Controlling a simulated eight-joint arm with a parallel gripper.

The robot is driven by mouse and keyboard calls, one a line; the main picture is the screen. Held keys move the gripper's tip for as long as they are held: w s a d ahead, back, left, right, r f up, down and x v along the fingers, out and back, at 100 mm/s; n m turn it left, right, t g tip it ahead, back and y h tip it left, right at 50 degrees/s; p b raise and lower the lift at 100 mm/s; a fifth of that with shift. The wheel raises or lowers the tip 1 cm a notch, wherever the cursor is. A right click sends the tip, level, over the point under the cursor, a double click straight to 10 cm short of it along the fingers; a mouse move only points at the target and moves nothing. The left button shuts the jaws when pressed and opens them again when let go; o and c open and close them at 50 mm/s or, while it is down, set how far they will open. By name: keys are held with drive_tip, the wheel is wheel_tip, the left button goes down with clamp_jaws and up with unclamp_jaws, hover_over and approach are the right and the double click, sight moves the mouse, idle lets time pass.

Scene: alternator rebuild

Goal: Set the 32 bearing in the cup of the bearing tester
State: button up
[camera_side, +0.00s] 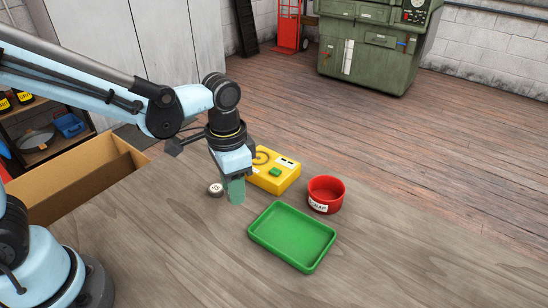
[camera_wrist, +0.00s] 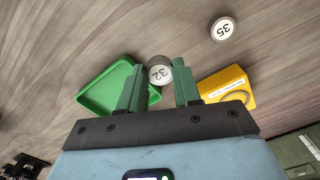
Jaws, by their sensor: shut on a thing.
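The 32 bearing (camera_wrist: 160,72), a small round part with a pale face marked 32, sits between the green fingertips of my gripper (camera_wrist: 160,78) in the wrist view. My gripper is shut on it. In the side view my gripper (camera_side: 236,193) points down over the table, just left of the yellow bearing tester (camera_side: 275,178), and its fingers hide the bearing. The tester also shows at the right in the wrist view (camera_wrist: 222,80). A dark ring on its top (camera_side: 262,157) looks like the cup and is partly hidden by my wrist in the side view.
A bearing marked 35 (camera_wrist: 223,29) lies on the table; it also shows left of my gripper in the side view (camera_side: 215,189). A red scrap cup (camera_side: 325,194) stands right of the tester. A green tray (camera_side: 292,237) lies in front. An open cardboard box (camera_side: 55,200) is left.

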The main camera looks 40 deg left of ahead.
drive_tip(key=s+d+r, duration=0.4)
drive_tip(key=s+d, duration=0.1)
drive_tip(key=n, duration=0.6)
hover_over(259, 158)
drive_tip(key=shift+s+f, duration=0.1)
drive_tip(key=shift+f, duration=2.05)
drive_tip(key=shift+f, duration=0.6)
drive_tip(key=shift+f, duration=0.3)
drive_tip(key=shift+f, duration=0.2)
drive_tip(key=o, duration=1.1)
